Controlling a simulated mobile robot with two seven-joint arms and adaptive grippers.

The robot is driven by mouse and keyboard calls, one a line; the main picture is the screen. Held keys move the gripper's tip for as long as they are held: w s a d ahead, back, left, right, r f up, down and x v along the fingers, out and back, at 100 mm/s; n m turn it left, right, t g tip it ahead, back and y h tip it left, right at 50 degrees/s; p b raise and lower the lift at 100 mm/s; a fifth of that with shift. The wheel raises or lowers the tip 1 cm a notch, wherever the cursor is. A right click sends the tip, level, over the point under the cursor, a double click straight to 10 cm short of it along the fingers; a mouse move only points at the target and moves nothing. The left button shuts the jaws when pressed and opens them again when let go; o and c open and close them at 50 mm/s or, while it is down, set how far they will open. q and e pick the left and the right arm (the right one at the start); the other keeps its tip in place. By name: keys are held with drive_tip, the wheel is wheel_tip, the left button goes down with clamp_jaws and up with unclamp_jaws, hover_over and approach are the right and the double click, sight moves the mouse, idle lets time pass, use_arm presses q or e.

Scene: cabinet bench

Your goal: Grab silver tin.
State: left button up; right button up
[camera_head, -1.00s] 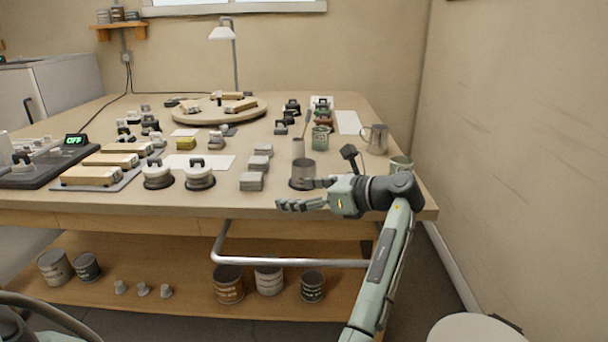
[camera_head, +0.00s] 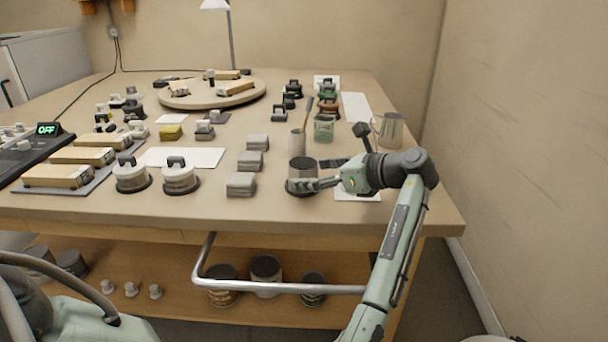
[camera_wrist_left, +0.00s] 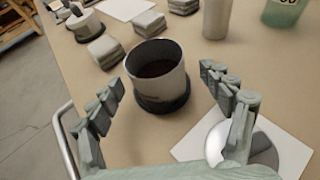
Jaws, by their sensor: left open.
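The silver tin (camera_head: 302,168), open-topped and dark inside, stands upright on a round black base near the table's front edge. It also shows in the left wrist view (camera_wrist_left: 158,80), at the upper middle. My left gripper (camera_head: 316,174) is open beside the tin, with its fingers pointing toward it. In the left wrist view my left gripper (camera_wrist_left: 165,85) has its fingers spread, one group on each side of the tin, with visible gaps. The palm is back from the tin. In the head view the near fingers partly cover the tin's lower side. My right gripper is not in view.
A beige cylinder (camera_head: 297,142) and a green jar (camera_head: 324,130) stand behind the tin. A metal pitcher (camera_head: 391,130) is at the back right. Grey blocks (camera_head: 241,184) lie to the left. White paper (camera_head: 357,194) lies under my gripper. A metal rail (camera_head: 280,288) runs below the table's front.

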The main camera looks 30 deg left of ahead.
sight(295, 174)
use_arm(q)
drive_tip(key=shift+x, duration=0.75)
drive_tip(key=x, duration=0.3)
drive_tip(key=shift+s+a+f, duration=0.15)
drive_tip(key=shift+a, duration=0.25)
drive_tip(key=shift+a+f, duration=0.15)
drive_tip(key=shift+a, duration=0.15)
drive_tip(key=c, duration=1.5)
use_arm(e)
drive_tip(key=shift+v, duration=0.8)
use_arm(q)
drive_tip(key=shift+c, duration=0.2)
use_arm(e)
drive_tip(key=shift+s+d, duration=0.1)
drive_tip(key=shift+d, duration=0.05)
